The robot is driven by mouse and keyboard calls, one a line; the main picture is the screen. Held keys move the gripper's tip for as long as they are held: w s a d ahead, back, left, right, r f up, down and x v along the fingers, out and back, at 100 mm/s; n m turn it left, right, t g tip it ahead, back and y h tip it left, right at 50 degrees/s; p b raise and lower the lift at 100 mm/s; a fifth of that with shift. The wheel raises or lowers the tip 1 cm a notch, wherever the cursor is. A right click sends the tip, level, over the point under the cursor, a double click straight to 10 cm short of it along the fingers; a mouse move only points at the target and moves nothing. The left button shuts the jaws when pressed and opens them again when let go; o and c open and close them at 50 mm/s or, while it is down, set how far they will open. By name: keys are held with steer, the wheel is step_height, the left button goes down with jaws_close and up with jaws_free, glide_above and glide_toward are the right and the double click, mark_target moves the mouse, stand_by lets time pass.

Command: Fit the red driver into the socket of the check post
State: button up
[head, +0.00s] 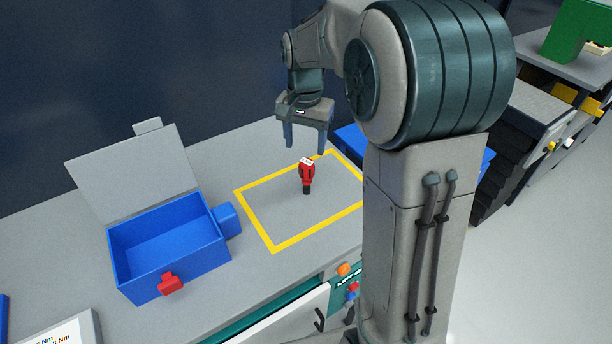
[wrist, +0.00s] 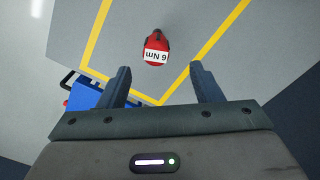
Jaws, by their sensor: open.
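In the wrist view the red driver (wrist: 156,45) shows from above, with a white label reading "6 Nm". My gripper (head: 305,148) is open and empty, above and just behind the driver. In the wrist view my gripper's two blue fingers (wrist: 160,75) are apart, and the driver lies beyond their tips. I cannot make out the check post or its socket in either view.
A blue box (head: 170,250) with a raised grey lid and a red latch stands on the bench at left. A label plate (head: 65,335) lies at the lower left. A green block-shaped thing (head: 578,32) stands on a far surface at right. Open bench surrounds the driver.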

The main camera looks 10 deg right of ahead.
mark_target(307, 162)
step_height(307, 162, down, 3)
steer(key=shift+f, duration=0.1)
steer(key=shift+s+d+f+p, duration=0.15)
steer(key=shift+f+p, duration=0.1)
steer(key=shift+f, duration=1.05)
steer(key=shift+s+a+f+p, duration=0.1)
steer(key=shift+f+p, duration=0.15)
steer(key=shift+f, duration=1.05)
steer(key=c, duration=1.2)
jaws_close()
steer(key=shift+r, duration=0.15)
